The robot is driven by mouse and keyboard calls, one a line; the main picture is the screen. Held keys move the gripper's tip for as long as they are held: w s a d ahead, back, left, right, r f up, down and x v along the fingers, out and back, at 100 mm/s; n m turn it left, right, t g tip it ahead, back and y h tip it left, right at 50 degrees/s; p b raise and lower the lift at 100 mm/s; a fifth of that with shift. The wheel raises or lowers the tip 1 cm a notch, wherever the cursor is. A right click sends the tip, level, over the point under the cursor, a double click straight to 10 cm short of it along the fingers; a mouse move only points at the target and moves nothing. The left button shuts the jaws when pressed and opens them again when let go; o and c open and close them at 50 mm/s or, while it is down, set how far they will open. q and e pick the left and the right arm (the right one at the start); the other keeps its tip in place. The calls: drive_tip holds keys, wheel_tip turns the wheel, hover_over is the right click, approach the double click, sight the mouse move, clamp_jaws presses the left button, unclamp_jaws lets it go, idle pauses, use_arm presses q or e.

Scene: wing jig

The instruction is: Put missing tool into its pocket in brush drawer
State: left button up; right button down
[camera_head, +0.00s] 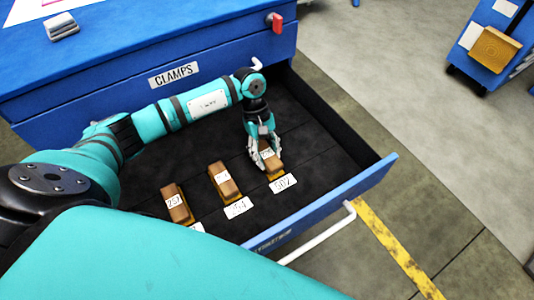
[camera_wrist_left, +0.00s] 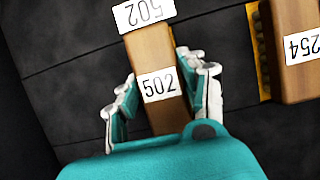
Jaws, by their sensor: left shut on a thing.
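My left gripper (camera_head: 266,155) reaches down into the open blue drawer (camera_head: 362,181) and is shut on a wooden brush labelled 502 (camera_head: 273,165). In the left wrist view the fingers of the left gripper (camera_wrist_left: 163,95) stand on both sides of brush 502 (camera_wrist_left: 150,52). Its end lies beside the white 502 label (camera_wrist_left: 144,15) on the dark drawer floor. The same label shows in the head view (camera_head: 283,183). Whether the brush sits fully in a pocket I cannot tell. My right gripper is not in view.
Brush 254 (camera_head: 223,181) and another brush (camera_head: 177,204) lie to the left in the drawer, each near a label. A blue cabinet top (camera_head: 130,35) labelled CLAMPS stands behind. The drawer's right part is empty. A blue cart (camera_head: 487,45) stands at the far right.

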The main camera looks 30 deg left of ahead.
use_arm(q)
drive_tip(key=shift+f, duration=0.15)
drive_tip(key=o, duration=1.3)
drive_tip(key=v, duration=1.2)
